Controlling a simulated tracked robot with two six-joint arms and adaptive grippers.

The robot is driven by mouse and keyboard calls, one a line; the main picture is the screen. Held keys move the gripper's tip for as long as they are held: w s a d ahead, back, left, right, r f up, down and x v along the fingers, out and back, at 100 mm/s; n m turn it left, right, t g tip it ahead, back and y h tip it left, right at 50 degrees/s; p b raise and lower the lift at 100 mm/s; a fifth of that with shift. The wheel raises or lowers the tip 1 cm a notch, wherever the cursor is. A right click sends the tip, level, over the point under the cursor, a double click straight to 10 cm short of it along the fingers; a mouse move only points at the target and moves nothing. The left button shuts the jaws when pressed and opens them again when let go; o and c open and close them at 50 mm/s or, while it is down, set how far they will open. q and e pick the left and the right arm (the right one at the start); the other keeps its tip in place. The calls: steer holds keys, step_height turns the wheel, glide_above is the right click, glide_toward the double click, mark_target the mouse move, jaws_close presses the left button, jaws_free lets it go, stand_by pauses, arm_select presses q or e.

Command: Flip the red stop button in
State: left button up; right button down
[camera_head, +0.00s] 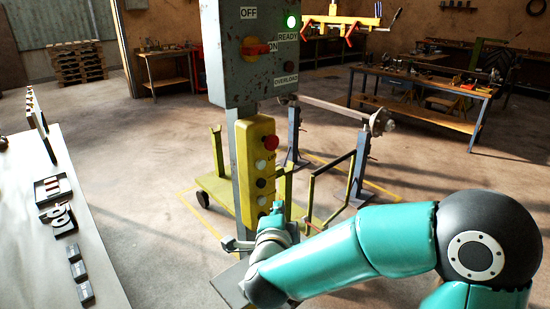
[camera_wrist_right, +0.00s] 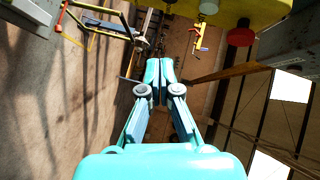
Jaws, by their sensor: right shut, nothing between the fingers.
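The red mushroom button (camera_head: 271,142) sits at the top of a yellow control box (camera_head: 243,165) on a grey post. Below it on the box are pale and dark buttons. In the right wrist view the red button (camera_wrist_right: 240,36) shows at the upper right, on the edge of the yellow box (camera_wrist_right: 265,10). My right gripper (camera_head: 278,207) is in front of the lower part of the box, below the red button and apart from it. In the right wrist view its fingers (camera_wrist_right: 160,72) are closed together and empty. My left gripper is not in view.
Above the yellow box hangs a grey cabinet (camera_head: 228,82) with a red-and-yellow rotary switch (camera_head: 255,47) and a lit green lamp (camera_head: 291,22). An axle on stands (camera_head: 335,108) is behind. A pale table (camera_head: 80,235) with small parts stands at the left.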

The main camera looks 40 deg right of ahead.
steer(key=s+a+r+m+t, duration=0.1)
steer(key=s+r+m, duration=0.1)
steer(key=r, duration=0.8)
steer(key=shift+s+r+t+h+b, duration=0.15)
steer(key=shift+s+t+h+b, duration=0.3)
steer(key=shift+s, duration=0.35)
steer(key=p, duration=0.3)
glide_toward(276, 143)
steer(key=d, duration=0.4)
steer(key=w+p, duration=0.2)
steer(key=w, duration=0.2)
steer(key=shift+w+d+r, duration=0.1)
steer(key=shift+w, duration=0.2)
